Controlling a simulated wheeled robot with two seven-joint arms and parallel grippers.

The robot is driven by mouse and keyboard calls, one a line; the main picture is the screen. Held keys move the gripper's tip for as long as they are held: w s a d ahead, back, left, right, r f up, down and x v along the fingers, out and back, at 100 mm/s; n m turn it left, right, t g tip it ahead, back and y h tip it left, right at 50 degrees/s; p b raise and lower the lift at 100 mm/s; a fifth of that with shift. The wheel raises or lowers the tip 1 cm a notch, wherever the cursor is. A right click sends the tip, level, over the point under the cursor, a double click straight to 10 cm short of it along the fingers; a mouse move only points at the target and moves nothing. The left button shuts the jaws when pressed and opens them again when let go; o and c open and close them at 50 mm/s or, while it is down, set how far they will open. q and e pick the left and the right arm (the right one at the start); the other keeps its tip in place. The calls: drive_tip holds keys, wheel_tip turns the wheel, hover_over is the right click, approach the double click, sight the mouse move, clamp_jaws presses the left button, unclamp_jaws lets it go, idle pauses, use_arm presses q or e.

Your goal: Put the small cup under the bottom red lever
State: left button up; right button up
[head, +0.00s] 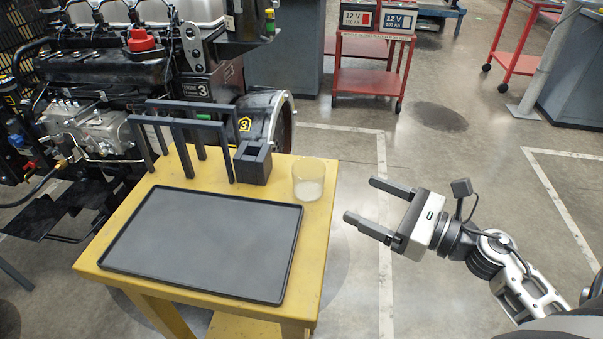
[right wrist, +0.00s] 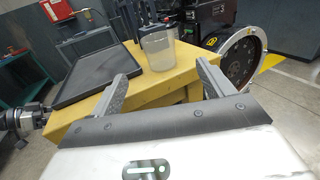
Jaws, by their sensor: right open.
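A small clear cup (head: 308,180) with something pale in its lower part stands upright at the right back corner of the yellow table (head: 318,215). My right gripper (head: 360,199) is open and empty, right of the table, its fingers pointing at the cup but apart from it. In the right wrist view the cup (right wrist: 158,50) shows beyond and between the open fingers (right wrist: 167,68). The engine (head: 120,80) stands behind the table, with a red cap (head: 141,41) on top. I cannot make out the bottom red lever clearly.
A black tray (head: 205,291) covers most of the tabletop. A dark rack (head: 188,118) and a small dark square holder (head: 253,163) stand behind it, the holder left of the cup. A red cart (head: 368,82) with batteries is at the back. Floor right of the table is free.

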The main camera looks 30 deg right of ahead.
drive_tip(key=p, duration=0.3)
approach(296, 169)
drive_tip(key=x, duration=0.4)
drive_tip(key=p+x, duration=0.1)
drive_tip(key=x, duration=0.3)
drive_tip(key=shift+w+r, duration=0.1)
drive_tip(key=shift+r, duration=0.05)
drive_tip(key=shift+w+a, duration=0.3)
drive_tip(key=shift+w, duration=0.05)
drive_tip(key=c, duration=1.1)
